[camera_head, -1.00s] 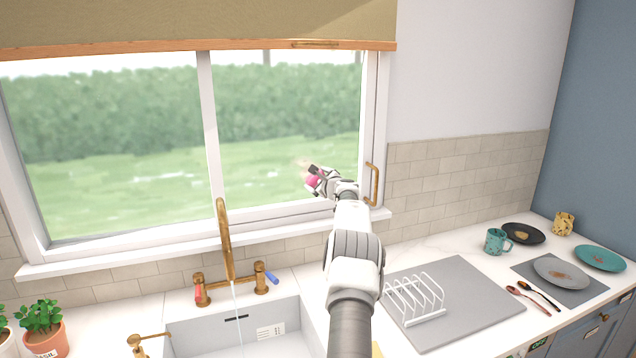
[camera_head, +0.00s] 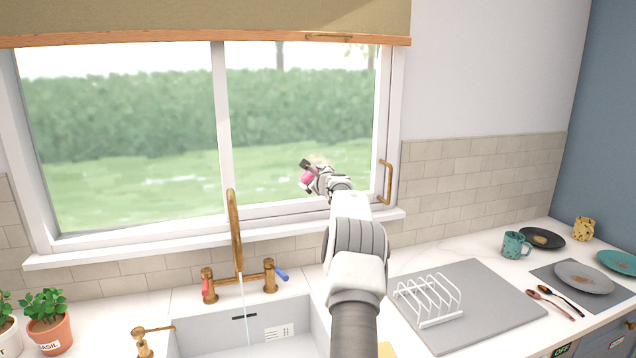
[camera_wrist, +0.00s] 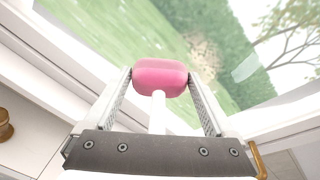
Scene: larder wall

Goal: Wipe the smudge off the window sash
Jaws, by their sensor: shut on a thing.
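My gripper (camera_head: 307,171) is at the lower part of the right window sash (camera_head: 300,120). It is shut on a pink sponge (camera_wrist: 160,77), which sits between the two fingers in the wrist view. The sponge also shows at the gripper's tip in the head view (camera_head: 306,179). A pale brownish smudge (camera_wrist: 203,58) lies on the glass just beyond the sponge in the wrist view. In the head view the smudge (camera_head: 319,160) shows just above the gripper. I cannot tell whether the sponge touches the glass.
A brass window handle (camera_head: 385,181) is right of my gripper. Below the sill, a brass tap (camera_head: 236,235) runs water into the sink (camera_head: 190,335). A white rack (camera_head: 428,300) stands on a grey board (camera_head: 490,300). A rolled blind (camera_head: 200,20) hangs above.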

